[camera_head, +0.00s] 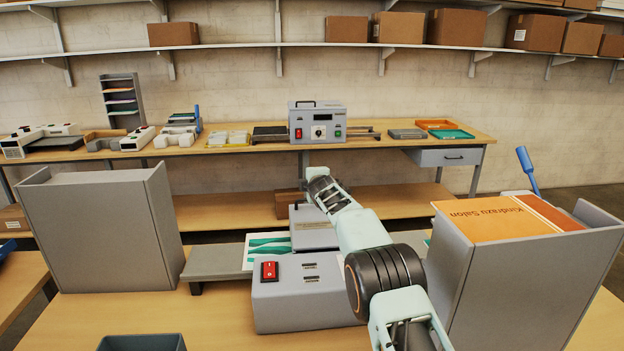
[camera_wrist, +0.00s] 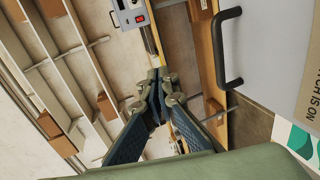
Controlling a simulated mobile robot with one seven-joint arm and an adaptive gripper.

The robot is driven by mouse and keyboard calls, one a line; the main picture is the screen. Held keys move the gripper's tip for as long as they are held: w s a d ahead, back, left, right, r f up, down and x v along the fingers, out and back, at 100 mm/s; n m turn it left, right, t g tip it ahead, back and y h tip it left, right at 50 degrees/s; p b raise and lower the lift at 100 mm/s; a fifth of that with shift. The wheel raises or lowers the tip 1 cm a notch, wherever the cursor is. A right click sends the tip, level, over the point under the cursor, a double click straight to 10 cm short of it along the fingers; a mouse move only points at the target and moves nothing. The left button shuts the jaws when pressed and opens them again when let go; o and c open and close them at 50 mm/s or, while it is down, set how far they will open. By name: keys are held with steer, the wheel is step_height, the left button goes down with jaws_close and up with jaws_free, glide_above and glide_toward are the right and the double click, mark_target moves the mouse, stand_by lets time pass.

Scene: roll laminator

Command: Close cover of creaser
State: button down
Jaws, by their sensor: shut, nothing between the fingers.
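The creaser is the grey machine (camera_head: 300,290) with a red switch on the table in front of me. A grey panel that looks like its cover (camera_head: 312,232) stands raised behind the switch housing, partly hidden by my arm. The cover (camera_wrist: 272,45) fills the right of the wrist view, with a black U-shaped handle (camera_wrist: 234,50) on its edge and part of a printed label. My gripper (camera_wrist: 160,75) is shut and empty, to the left of the handle in that view and apart from it. In the head view my gripper (camera_head: 322,188) is near the cover's top.
A grey holder (camera_head: 105,230) stands left of the creaser. Another grey holder (camera_head: 450,265) with orange "Kindrazu Salon" sheets (camera_head: 505,218) stands to the right. A printed green-and-white sheet (camera_head: 265,250) lies on the creaser's feed table. A back bench (camera_head: 360,142) carries another machine (camera_head: 318,122) and trays.

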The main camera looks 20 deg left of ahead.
steer(key=shift+s, duration=0.15)
steer(key=v, duration=1.1)
steer(key=shift+s+d, duration=0.2)
steer(key=shift+s, duration=0.1)
steer(key=shift+r, duration=0.1)
